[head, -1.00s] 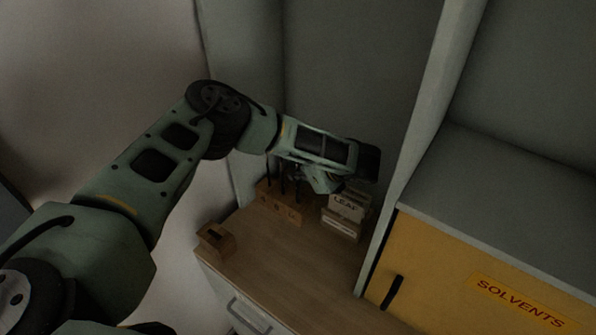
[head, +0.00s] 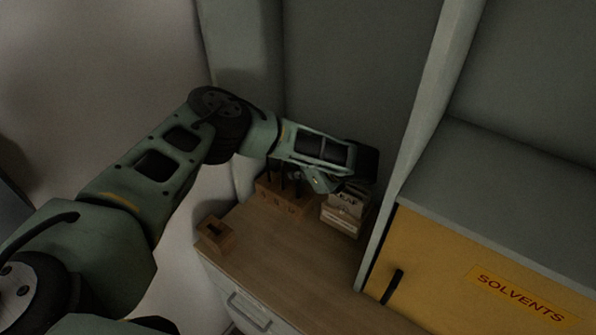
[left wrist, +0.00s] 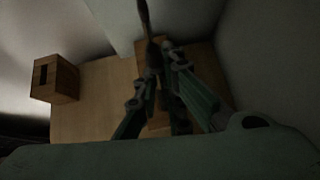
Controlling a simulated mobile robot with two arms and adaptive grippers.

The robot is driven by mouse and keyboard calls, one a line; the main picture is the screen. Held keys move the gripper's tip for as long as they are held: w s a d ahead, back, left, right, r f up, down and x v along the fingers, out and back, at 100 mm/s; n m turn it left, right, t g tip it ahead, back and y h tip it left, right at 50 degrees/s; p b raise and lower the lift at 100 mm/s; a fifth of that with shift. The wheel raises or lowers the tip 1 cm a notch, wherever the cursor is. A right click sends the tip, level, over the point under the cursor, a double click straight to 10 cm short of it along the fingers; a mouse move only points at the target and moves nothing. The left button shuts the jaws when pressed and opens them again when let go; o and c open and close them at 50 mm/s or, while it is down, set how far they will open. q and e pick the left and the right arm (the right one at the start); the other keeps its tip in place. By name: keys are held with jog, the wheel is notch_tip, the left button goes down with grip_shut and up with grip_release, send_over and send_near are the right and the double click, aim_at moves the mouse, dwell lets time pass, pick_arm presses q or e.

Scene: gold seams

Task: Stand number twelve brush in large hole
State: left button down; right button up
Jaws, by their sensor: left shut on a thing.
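My left gripper (head: 318,183) is low at the back of the wooden counter, in front of the box stack. In the left wrist view its fingers (left wrist: 160,58) are shut on a thin dark brush (left wrist: 145,18), whose shaft sticks up past the fingertips. Its number cannot be read. A wooden block with holes (head: 286,202) stands at the back left of the counter with several dark upright handles in it. The gripper is at its right side, and hole sizes are hard to make out. My right gripper is not in view.
A small wooden box with a dark slot (head: 216,234) stands at the counter's left front edge; it also shows in the left wrist view (left wrist: 55,80). Stacked pale boxes (head: 342,219) stand right of the block. A divider wall and yellow solvents cabinet (head: 440,262) bound the right. The counter's front middle (head: 285,248) is clear.

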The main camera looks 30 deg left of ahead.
pick_arm(q)
jog(key=c, duration=1.8)
grip_release()
notch_tip(320, 180, up, 10)
jog(key=shift+f, duration=0.1)
